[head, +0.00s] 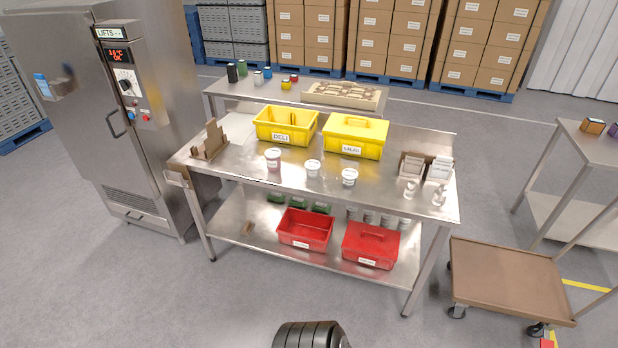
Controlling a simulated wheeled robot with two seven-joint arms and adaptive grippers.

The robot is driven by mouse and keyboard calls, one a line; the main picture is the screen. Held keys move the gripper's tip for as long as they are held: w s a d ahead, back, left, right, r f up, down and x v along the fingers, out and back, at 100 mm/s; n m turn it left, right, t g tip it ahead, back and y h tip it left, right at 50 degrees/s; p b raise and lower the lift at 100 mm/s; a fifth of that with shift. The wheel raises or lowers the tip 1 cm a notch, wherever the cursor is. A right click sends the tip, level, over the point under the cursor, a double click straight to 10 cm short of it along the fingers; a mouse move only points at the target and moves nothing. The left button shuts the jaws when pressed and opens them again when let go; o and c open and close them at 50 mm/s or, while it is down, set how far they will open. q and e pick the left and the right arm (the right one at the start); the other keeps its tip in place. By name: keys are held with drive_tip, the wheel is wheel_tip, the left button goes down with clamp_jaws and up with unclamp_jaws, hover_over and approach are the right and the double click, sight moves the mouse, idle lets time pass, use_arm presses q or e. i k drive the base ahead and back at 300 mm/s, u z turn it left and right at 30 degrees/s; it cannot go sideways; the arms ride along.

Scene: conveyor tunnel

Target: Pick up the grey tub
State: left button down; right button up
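Three small lidded tubs stand upright and apart in a row on the steel table's top. The left tub (273,159) is the tallest and has a pinkish body and white lid. The middle tub (313,169) and the right tub (349,177) are shorter, pale whitish-grey with white lids. I cannot tell from colour which one is the grey tub. Neither of my grippers shows in the head view, and nothing touches the tubs.
Behind the tubs stand an open yellow DELI crate (268,136) and a lidded yellow SALAD crate (328,146). A cardboard holder (196,154) stands left; card boxes (437,170) and white bottles (439,196) stand right. A brown cart (505,275) stands right.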

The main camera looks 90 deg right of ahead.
sight(349, 175)
drive_tip(key=z, duration=3.2)
